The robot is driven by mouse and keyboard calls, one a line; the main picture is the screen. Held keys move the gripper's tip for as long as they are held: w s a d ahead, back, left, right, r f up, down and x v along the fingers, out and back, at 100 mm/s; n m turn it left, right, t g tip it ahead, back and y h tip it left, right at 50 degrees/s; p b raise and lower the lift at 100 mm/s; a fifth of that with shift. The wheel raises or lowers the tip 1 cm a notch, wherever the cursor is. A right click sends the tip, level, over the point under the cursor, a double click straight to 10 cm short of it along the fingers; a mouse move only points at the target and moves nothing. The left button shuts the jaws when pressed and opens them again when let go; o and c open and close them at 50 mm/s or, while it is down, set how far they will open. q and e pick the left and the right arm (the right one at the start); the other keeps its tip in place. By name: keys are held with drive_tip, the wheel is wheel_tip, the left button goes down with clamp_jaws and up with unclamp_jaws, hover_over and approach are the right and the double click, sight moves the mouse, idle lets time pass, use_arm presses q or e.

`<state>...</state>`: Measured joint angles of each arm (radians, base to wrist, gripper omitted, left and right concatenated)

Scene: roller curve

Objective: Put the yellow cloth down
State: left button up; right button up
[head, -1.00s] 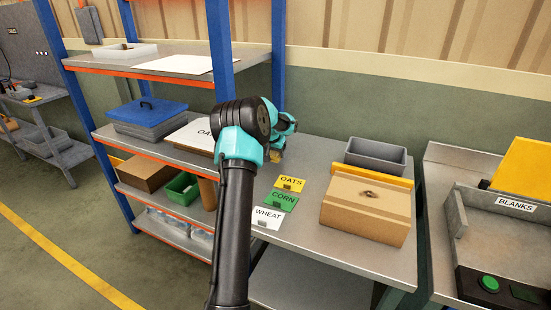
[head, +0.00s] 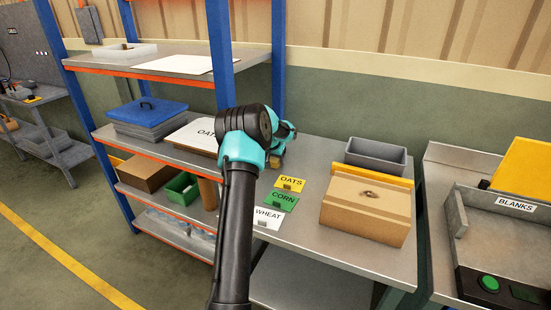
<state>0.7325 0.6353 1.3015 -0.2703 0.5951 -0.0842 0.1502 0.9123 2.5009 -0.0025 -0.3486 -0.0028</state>
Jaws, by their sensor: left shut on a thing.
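My left gripper (head: 277,158) is at the back left of the grey metal table, beside the shelf, and mostly hidden behind my own arm. It is shut on a small yellowish-tan thing that shows only as a bit at its tip. I take this for the yellow cloth (head: 274,162), though its shape is hidden. The gripper and this bit are close to the table top; I cannot tell whether the cloth touches it. My right gripper is not in view.
Labelled cards OATS (head: 290,184), CORN (head: 283,201) and WHEAT (head: 268,217) lie on the table (head: 320,235). A cardboard box (head: 365,213) and grey bin (head: 376,155) stand at right. The blue-post shelf (head: 221,60) stands left. Bare table lies between cards and box.

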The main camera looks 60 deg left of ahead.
use_arm(q)
drive_tip(key=shift+f, duration=0.2)
drive_tip(key=o, duration=0.8)
drive_tip(key=shift+f, duration=0.1)
drive_tip(key=shift+s+r, duration=0.2)
drive_tip(key=shift+r, duration=0.25)
drive_tip(key=v, duration=1.1)
drive_tip(key=shift+d+r, duration=0.15)
drive_tip(key=shift+r, duration=0.25)
drive_tip(key=shift+w+f, duration=0.1)
drive_tip(key=shift+f, duration=0.05)
drive_tip(key=x, duration=1.1)
drive_tip(key=shift+f, duration=0.25)
drive_tip(key=shift+w+f, duration=0.1)
drive_tip(key=shift+f, duration=0.3)
